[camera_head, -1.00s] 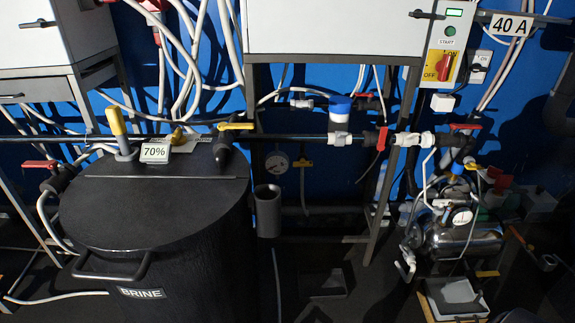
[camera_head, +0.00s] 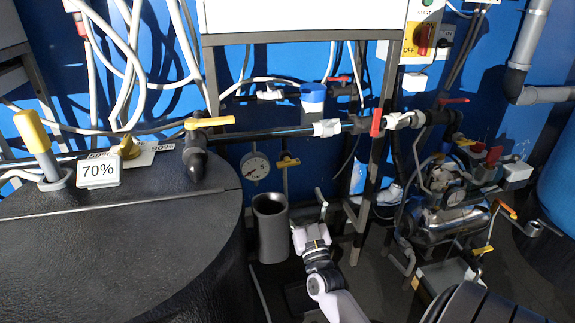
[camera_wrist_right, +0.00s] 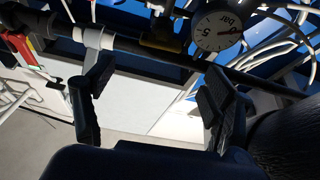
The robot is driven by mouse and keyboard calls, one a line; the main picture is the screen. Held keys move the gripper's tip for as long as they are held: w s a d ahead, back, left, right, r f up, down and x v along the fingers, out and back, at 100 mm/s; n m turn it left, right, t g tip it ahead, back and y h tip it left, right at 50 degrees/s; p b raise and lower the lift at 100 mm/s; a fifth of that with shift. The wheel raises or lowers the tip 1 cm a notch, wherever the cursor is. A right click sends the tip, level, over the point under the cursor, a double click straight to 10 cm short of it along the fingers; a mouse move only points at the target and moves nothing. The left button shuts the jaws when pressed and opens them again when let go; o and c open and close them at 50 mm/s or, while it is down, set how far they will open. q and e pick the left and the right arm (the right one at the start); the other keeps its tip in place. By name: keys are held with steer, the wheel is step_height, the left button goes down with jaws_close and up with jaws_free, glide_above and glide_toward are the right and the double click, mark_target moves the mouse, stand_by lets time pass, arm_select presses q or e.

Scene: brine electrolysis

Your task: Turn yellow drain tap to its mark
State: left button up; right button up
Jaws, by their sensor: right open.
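Several yellow handles show, and I cannot tell for certain which is the drain tap. A small yellow tap (camera_head: 288,161) sits on a vertical pipe right of the pressure gauge (camera_head: 255,166). A yellow lever (camera_head: 210,122) lies nearly level above the black tank's edge. My right gripper (camera_head: 318,215) is below the small yellow tap, apart from it. In the wrist view, my right gripper (camera_wrist_right: 155,100) has its fingers spread with nothing between them. A dim yellow part (camera_wrist_right: 160,44) lies beyond the fingers, left of the gauge (camera_wrist_right: 215,31). No tap mark is readable. My left gripper is out of view.
The black tank (camera_head: 110,250) fills the lower left, with a 70% sign (camera_head: 99,173) on it. A dark cup (camera_head: 270,228) stands close left of my right gripper. A horizontal pipe (camera_head: 270,133) with a red valve (camera_head: 376,122) crosses above. A compressor (camera_head: 440,225) stands right.

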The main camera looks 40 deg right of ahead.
mark_target(288, 163)
steer(key=shift+b+x, duration=0.45)
steer(key=shift+x, duration=5.4)
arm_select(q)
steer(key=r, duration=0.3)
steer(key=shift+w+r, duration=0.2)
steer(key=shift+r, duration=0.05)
arm_select(e)
steer(key=shift+f, duration=0.1)
steer(key=shift+c, duration=0.2)
steer(key=c, duration=1.1)
steer(key=shift+m+g+h+p, duration=0.3)
steer(key=shift+m+p, duration=0.15)
steer(key=shift+m, duration=0.05)
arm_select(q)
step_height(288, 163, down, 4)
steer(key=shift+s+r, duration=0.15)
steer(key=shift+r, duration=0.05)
